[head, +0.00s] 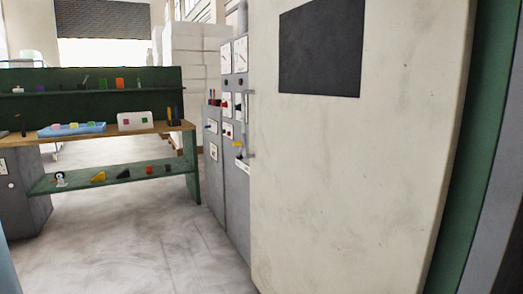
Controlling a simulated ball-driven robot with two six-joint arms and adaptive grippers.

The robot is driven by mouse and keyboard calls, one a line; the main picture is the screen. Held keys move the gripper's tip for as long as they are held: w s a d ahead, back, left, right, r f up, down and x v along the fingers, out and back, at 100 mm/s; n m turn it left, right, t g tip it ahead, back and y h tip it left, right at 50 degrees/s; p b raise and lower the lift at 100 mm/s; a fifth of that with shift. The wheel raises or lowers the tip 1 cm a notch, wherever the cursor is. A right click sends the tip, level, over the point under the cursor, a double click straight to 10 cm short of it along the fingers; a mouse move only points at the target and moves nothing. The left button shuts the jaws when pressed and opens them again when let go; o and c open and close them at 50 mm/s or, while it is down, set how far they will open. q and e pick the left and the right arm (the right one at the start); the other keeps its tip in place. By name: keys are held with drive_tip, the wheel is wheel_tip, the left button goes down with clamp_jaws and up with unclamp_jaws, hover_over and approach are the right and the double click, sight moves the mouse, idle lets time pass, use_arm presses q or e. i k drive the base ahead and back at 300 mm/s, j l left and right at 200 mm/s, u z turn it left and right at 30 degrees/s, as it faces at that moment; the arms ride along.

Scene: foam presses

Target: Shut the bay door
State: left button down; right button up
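A large cream door (400,170) with a dark square panel (322,48) fills the right half of the head view, very close to me. A long upright handle (251,125) runs along its left edge. Green and grey frame parts (477,190) show past its right edge. I cannot tell whether this door is fully shut or stands ajar. A grey slatted roller shutter (105,19) hangs at the far back left. What lies below the shutter is mostly hidden. Neither of my grippers is in view.
Grey control cabinets (238,190) with dials and switches stand just left of the cream door. A green workbench (95,135) with a blue tray (72,130) and several small objects stands at the left. Pale stacked blocks (190,70) stand behind. The concrete floor (150,245) between is clear.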

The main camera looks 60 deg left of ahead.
sight(355, 107)
drive_tip(key=u, duration=1.4)
